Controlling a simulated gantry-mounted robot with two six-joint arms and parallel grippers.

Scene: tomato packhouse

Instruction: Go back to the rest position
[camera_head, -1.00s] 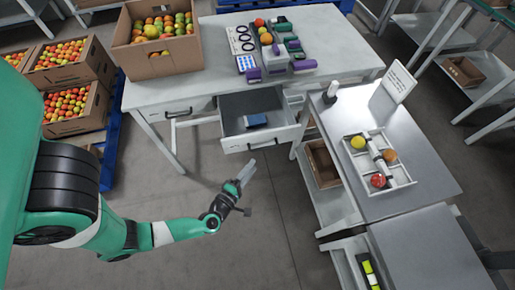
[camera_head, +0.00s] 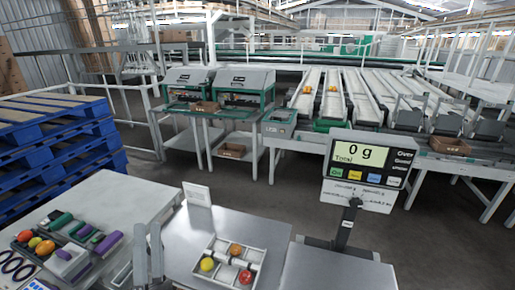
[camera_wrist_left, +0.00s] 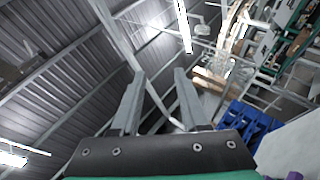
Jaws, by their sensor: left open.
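My left gripper (camera_head: 147,232) shows at the bottom of the head view, its two grey fingers pointing up. It is between the white table and the steel bench, in the picture, and most of its arm is out of frame. In the left wrist view the fingers (camera_wrist_left: 158,78) stand apart with nothing between them, and the roof fills much of the picture behind them. My right gripper is in neither view.
The white table (camera_head: 130,190) holds tomatoes and small devices. The steel bench (camera_head: 185,245) carries a divided tray (camera_head: 222,273) with three round fruits and a sign (camera_head: 197,194). A scale display (camera_head: 368,165) reads 0 g. Blue pallets (camera_head: 60,150) stand left.

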